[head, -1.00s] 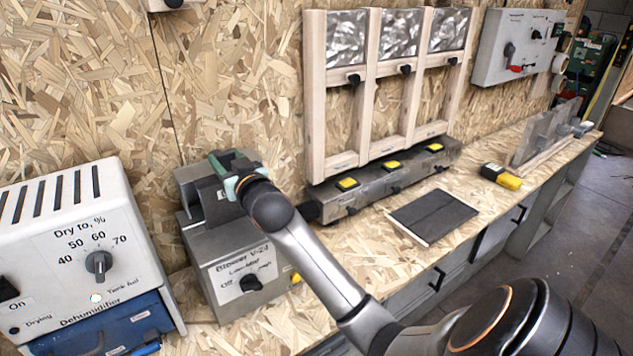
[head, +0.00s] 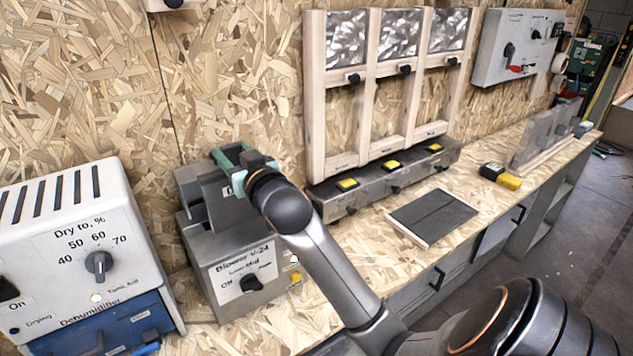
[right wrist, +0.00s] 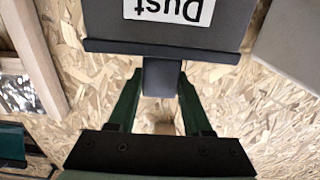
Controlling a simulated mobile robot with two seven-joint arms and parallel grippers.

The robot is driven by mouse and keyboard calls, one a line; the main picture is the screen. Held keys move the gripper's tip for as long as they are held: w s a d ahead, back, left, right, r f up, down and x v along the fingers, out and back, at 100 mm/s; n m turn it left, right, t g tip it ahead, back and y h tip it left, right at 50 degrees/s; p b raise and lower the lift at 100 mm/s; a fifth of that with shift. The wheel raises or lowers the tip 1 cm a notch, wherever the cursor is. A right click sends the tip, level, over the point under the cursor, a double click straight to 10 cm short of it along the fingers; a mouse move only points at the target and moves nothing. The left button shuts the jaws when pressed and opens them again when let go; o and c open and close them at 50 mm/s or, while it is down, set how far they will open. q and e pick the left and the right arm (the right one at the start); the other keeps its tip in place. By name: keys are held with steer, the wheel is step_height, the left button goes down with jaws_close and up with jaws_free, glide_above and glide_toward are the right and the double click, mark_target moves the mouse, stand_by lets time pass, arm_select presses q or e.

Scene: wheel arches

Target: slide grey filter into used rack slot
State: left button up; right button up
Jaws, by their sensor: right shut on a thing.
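My right gripper (head: 240,166), with green fingers, is at the blower unit (head: 235,275) on the left part of the bench. In the right wrist view the gripper (right wrist: 157,85) is shut on the dark handle tab (right wrist: 162,76) of a grey filter (right wrist: 225,15) with an upside-down "Dust" label. In the head view the filter (head: 219,208) is a dark panel at the top of the blower, partly hidden by the gripper. I cannot tell how far it sits inside. A rack (head: 545,140) with upright grey panels stands at the far right; its slots are too small to make out. My left gripper is not in view.
A white dehumidifier (head: 85,235) stands close on the left. A wooden frame (head: 314,110) stands behind a grey strip with yellow buttons (head: 365,186). A dark board (head: 432,217) lies flat on the bench, with a yellow-black item (head: 500,176) beyond it.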

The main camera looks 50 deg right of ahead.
steer(key=v, duration=1.1)
steer(key=shift+w, duration=0.1)
